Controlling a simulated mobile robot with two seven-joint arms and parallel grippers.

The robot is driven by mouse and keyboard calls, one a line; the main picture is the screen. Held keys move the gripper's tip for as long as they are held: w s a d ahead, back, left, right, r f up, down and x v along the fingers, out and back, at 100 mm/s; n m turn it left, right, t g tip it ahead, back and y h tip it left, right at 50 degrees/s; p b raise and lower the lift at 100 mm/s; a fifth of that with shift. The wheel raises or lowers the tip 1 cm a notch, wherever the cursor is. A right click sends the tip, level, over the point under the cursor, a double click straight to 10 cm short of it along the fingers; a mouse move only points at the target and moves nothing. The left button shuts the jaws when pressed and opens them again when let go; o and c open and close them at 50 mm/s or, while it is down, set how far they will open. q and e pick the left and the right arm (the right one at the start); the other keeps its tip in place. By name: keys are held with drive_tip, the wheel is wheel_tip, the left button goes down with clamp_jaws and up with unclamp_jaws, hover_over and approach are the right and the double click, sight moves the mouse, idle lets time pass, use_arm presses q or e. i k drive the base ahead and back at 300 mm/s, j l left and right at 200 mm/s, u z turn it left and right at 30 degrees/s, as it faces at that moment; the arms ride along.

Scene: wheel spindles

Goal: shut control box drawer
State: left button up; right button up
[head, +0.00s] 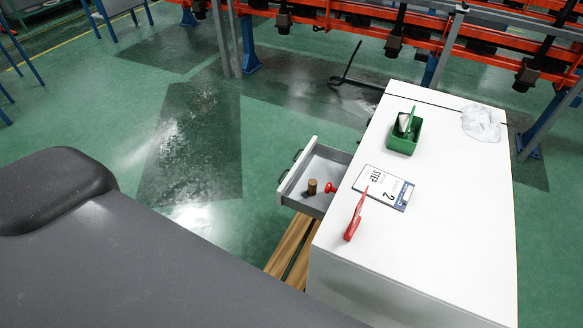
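The control box (420,248) is a large white cabinet at the right of the head view. Its drawer (292,173) stands open, sticking out from the cabinet's left side. The drawer has a white front with dark handles and a grey inside. In it are a small brown cylinder (312,187) and a red object (331,187), near each other. The drawer's far end is hidden under the cabinet top. Neither of my grippers is in view.
On the cabinet top are a green bin (404,138), a printed card (386,187), a red tool (355,216) and crumpled clear plastic (481,123). Wooden slats (290,243) lie below the drawer. The green floor (268,118) left of the drawer is clear. An orange and blue frame (365,14) stands behind.

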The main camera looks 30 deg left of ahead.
sight(323, 163)
drive_tip(key=j+z, duration=0.15)
drive_tip(key=j, duration=0.5)
drive_tip(key=j+z, duration=0.15)
drive_tip(key=j, duration=0.45)
drive_tip(key=k+j+z, duration=0.15)
drive_tip(key=j, duration=1.5)
drive_tip(key=k, duration=0.05)
